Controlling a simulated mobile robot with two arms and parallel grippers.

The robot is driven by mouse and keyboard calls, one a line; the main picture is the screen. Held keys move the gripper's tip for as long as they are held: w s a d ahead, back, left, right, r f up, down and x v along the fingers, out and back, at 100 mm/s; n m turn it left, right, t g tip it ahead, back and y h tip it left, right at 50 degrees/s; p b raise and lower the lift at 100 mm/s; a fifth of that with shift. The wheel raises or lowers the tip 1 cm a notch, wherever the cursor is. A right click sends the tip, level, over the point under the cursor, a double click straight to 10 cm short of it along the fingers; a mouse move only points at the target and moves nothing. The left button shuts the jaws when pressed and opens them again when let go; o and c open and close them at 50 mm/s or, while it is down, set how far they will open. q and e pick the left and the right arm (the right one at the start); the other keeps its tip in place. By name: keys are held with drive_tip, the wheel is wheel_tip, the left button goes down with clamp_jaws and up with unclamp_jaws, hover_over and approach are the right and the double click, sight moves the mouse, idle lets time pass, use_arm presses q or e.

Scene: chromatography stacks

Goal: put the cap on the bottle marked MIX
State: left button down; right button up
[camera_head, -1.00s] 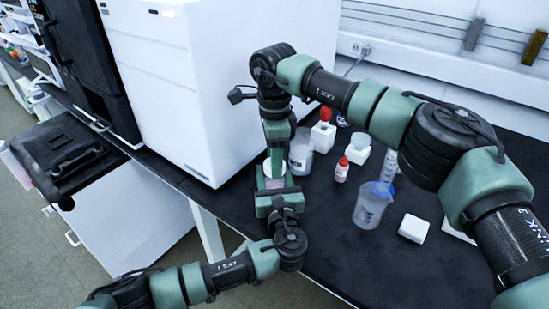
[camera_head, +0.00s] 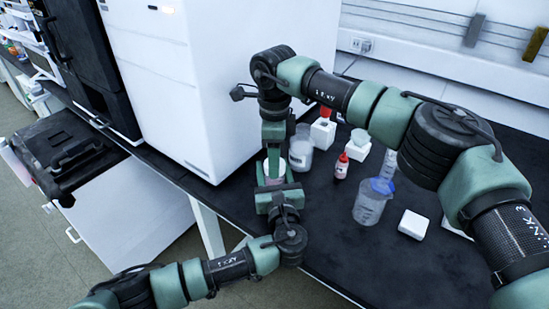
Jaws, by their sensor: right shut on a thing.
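A small bottle with pinkish contents (camera_head: 271,180) is at the front edge of the bench, between the green fingers of my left gripper (camera_head: 273,176), which close around its sides. Its marking cannot be read. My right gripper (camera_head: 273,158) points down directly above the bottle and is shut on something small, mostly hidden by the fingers. I take it for the cap, but its shape is not clear. Whether it touches the bottle's mouth cannot be told.
A white block (camera_head: 413,224) lies farther right. A large white instrument (camera_head: 190,90) stands close on the left.

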drive_tip(key=m, duration=0.6)
drive_tip(key=shift+m, duration=0.4)
drive_tip(key=m, duration=1.6)
drive_tip(key=shift+m, duration=0.4)
drive_tip(key=m, duration=0.8)
drive_tip(key=shift+m, duration=0.4)
drive_tip(key=m, duration=0.3)
drive_tip(key=shift+m, duration=0.4)
drive_tip(key=m, duration=0.3)
drive_tip(key=shift+m, duration=0.3)
